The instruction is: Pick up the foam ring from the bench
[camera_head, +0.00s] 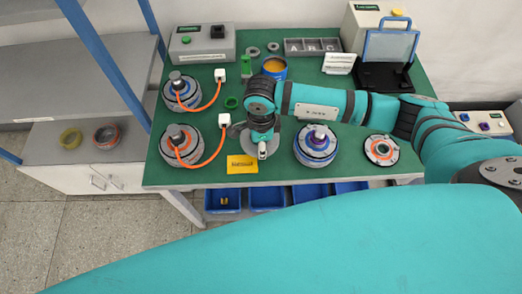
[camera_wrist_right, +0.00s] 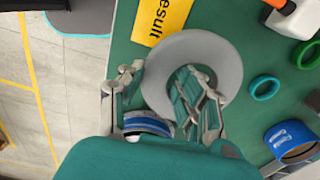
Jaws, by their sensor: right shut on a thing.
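The foam ring (camera_wrist_right: 226,62) looks like a pale grey, wide flat ring in the right wrist view. My right gripper (camera_wrist_right: 160,95) is shut on it, with one finger inside the hole and the other outside the rim. In the head view my right gripper (camera_head: 262,148) is over the front middle of the green bench (camera_head: 290,180), and the arm partly hides the grey ring (camera_head: 271,143). I cannot tell whether the ring touches the bench. My left gripper is not in view.
A yellow card (camera_head: 242,164) lies just left of the ring. A blue-banded hub motor (camera_head: 316,145) stands to the right. Two motors with orange cables (camera_head: 182,92) (camera_head: 180,145) stand left. A blue can (camera_head: 280,74) and green ring (camera_head: 232,102) are behind. Blue bins (camera_head: 267,197) sit below the front edge.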

